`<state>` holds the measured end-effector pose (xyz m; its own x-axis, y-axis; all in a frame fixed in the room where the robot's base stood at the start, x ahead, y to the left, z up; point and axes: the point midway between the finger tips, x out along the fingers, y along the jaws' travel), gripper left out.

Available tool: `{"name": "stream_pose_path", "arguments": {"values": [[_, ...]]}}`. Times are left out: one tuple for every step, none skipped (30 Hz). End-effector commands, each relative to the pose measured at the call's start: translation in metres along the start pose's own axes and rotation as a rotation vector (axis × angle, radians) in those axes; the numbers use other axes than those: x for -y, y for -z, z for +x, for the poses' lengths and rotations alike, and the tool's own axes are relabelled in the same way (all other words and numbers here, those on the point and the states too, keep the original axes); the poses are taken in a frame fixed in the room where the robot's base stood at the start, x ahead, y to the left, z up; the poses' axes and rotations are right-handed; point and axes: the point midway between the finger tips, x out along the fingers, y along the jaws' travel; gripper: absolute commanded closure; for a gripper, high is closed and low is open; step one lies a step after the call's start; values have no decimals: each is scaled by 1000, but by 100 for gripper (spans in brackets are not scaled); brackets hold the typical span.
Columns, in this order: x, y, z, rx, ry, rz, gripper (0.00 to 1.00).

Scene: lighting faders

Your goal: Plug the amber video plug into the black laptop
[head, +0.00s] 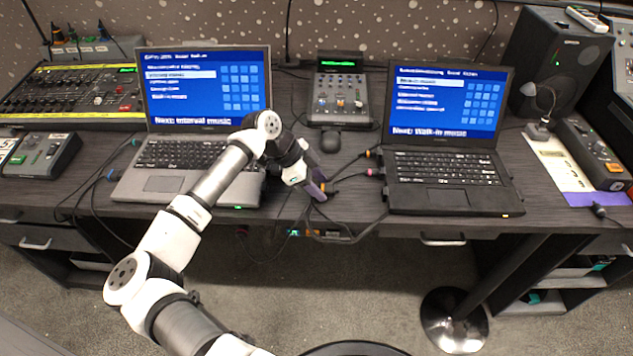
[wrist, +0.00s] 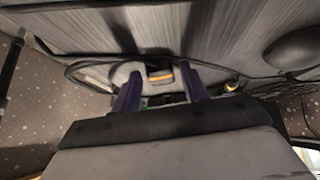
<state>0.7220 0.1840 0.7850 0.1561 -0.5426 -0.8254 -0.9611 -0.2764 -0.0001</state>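The black laptop (head: 450,165) stands open on the desk, right of my gripper. My gripper (head: 322,178) is low over the desk's front part, between the two laptops, its purple fingers apart. In the wrist view a black plug with an amber band (wrist: 160,75) shows in the gap between the fingers (wrist: 160,90), with space visible on both sides. A small orange spot beside the fingertips in the head view may be this plug. Another plug with a yellow-orange band (head: 368,153) is at the black laptop's left side, with a pink-banded plug (head: 371,172) nearer the front.
A silver laptop (head: 160,185) stands left, partly behind my arm. A black mouse (head: 331,142) and a small mixer (head: 340,92) are behind my gripper. Loose cables (head: 335,239) hang over the desk's front edge. A speaker (head: 550,65) and lamp (head: 539,130) stand right.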

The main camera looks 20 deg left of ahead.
Motion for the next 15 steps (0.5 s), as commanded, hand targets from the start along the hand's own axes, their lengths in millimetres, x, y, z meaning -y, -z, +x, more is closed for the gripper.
{"name": "stream_pose_path", "arguments": {"values": [[0,0,0,0,0,0,63],[0,0,0,0,0,0,67],[0,0,0,0,0,0,72],[0,0,0,0,0,0,76],[0,0,0,0,0,0,80],[0,0,0,0,0,0,85],[0,0,0,0,0,0,89],[0,0,0,0,0,0,92],[0,0,0,0,0,0,92],[0,0,-1,0,0,0,92],[0,1,-1,0,0,0,92],[0,2,-3,0,0,0,92],[0,2,-4,0,0,0,92],[0,4,-6,0,0,0,92],[0,5,-8,0,0,0,92]]}}
